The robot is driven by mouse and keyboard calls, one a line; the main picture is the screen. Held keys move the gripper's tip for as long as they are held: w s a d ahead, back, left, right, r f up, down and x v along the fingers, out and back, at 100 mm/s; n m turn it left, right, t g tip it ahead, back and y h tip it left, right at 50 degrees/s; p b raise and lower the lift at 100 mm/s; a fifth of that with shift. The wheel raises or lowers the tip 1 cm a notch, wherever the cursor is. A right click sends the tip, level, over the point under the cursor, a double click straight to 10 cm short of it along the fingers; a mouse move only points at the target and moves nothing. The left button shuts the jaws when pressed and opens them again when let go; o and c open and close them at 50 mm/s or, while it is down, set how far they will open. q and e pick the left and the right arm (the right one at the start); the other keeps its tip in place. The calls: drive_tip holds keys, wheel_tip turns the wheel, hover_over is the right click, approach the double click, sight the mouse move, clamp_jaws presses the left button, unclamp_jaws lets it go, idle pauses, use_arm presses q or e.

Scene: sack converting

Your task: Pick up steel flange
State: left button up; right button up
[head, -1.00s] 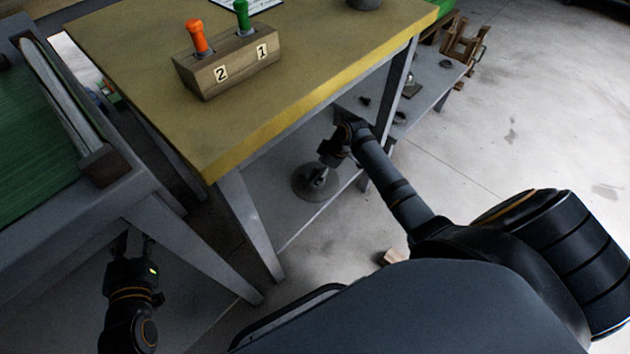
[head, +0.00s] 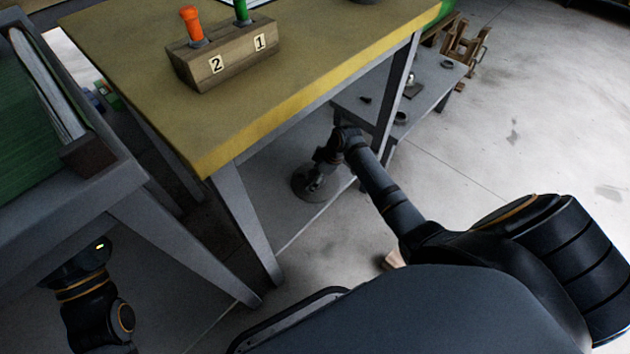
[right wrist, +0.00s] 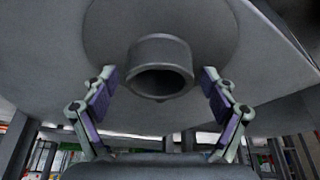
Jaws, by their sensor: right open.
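The steel flange (head: 300,186) is a grey round disc with a raised hub. It lies on the lower shelf under the yellow-topped table. In the right wrist view the flange (right wrist: 160,55) shows its hollow hub facing me and the wide disc behind. My right gripper (head: 318,176) reaches under the tabletop to the flange. Its two fingers (right wrist: 160,80) are open, one on each side of the hub, with gaps visible between. My left gripper (head: 85,262) is at the lower left, its fingers hidden by the green-topped table.
The yellow-topped table (head: 300,95) stands over the shelf (head: 265,185), with its leg (head: 245,225) in front at the left. A block with an orange and a green handle (head: 222,60) sits on top. A low grey bench (head: 432,85) with small parts stands behind right.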

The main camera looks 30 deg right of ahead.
clamp_jaws()
drive_tip(key=shift+w+r, duration=0.1)
idle(0.6)
